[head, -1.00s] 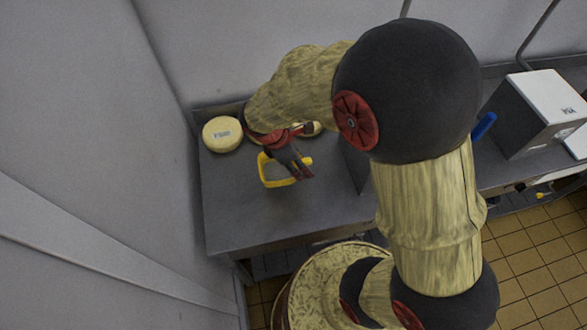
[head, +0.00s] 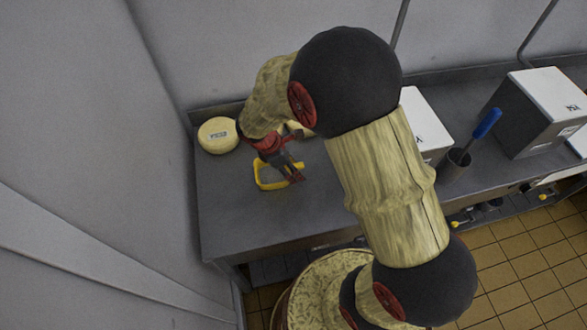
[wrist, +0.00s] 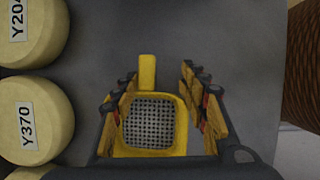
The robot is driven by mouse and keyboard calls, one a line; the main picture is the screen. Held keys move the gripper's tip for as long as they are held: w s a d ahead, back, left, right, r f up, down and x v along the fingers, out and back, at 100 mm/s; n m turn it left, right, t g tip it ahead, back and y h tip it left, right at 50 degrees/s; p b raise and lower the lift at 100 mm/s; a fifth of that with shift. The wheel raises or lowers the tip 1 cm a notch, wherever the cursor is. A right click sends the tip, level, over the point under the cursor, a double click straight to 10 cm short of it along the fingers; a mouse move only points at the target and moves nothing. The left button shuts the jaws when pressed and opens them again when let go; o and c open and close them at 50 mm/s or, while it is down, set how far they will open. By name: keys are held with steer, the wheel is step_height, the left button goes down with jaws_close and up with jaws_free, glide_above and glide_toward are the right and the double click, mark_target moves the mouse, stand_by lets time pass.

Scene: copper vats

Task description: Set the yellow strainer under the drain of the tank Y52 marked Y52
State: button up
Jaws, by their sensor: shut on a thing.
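The yellow strainer (head: 262,186) has a squarish yellow rim, a grey mesh and a short handle; it also shows in the wrist view (wrist: 181,140). My gripper (head: 290,172) is shut on it at the left part of the bench, and its fingers (wrist: 158,80) reach along the strainer in the wrist view. Whether the strainer touches the bench cannot be told. A pale box-shaped tank (head: 535,120) stands at the right with a small label that I cannot read clearly. A second box (head: 425,125) is partly hidden by my arm. No label reads clearly as Y52.
A round cream wheel (head: 218,136) lies at the bench's back left; the wrist view shows one labelled Y370 (wrist: 30,120) and another above it (wrist: 35,25). A metal cup (head: 455,165) holds a blue-handled tool (head: 487,123). Yellow-tipped fittings (head: 543,196) show below the bench's front edge.

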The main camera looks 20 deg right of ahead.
steer(key=o, duration=1.3)
steer(key=shift+f, duration=0.1)
steer(key=shift+o, duration=0.5)
